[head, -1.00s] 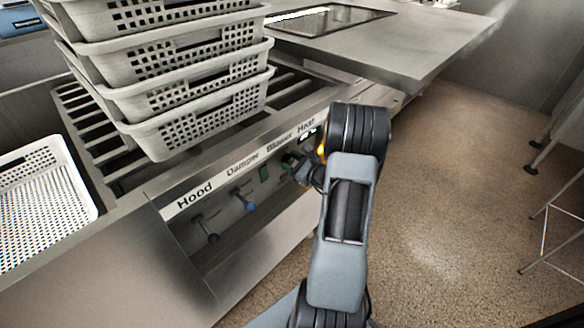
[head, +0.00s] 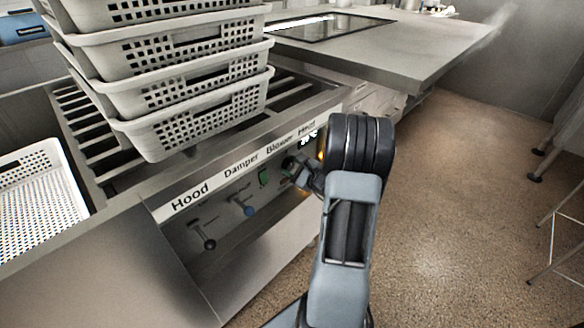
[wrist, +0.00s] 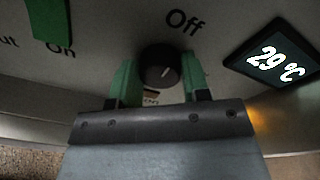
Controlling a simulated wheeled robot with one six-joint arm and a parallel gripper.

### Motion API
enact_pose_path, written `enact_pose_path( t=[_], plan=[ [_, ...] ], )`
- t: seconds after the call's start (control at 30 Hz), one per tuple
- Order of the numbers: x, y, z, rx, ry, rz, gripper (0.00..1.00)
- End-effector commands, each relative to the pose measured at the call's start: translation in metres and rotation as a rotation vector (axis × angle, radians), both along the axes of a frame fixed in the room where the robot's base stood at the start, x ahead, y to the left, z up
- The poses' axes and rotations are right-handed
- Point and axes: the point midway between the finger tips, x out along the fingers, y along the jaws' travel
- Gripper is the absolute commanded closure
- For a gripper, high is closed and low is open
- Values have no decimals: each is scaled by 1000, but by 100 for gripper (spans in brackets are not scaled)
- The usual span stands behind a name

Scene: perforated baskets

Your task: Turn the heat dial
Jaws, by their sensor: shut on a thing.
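A display (wrist: 275,62) to the right of the dial reads 29 °C. In the head view my gripper (head: 296,170) reaches the panel under the "Heat" label, and my arm hides most of the dial area.
The panel (head: 222,200) also carries Hood and Damper levers and a green Blower switch (head: 264,177). Stacked perforated baskets (head: 200,115) stand on the slatted top. Another basket (head: 40,205) is at left.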

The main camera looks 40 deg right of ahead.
Motion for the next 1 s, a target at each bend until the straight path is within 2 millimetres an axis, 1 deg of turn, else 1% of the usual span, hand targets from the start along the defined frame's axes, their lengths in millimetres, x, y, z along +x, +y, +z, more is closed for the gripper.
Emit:
enact_pose_path(
  t=[0.07, 0.1, 0.33, 0.37, 0.57, 0.67, 0.77, 0.87, 1.0],
  plan=[
    [0, 0, -1, -1, 1, -1, 81],
    [0, 0, -1, -1, 1, -1, 55],
    [0, 0, 0, 0, 1, -1, 33],
    [0, 0, 0, 0, 1, -1, 32],
    [0, 0, 0, 0, 0, 0, 32],
    [-4, -1, 1, 0, 0, -1, 32],
    [-14, -4, 3, 1, 1, -3, 32],
    [-32, -7, 6, 1, 0, -5, 32],
    [-61, -13, 9, 1, 1, -7, 32]
  ],
)
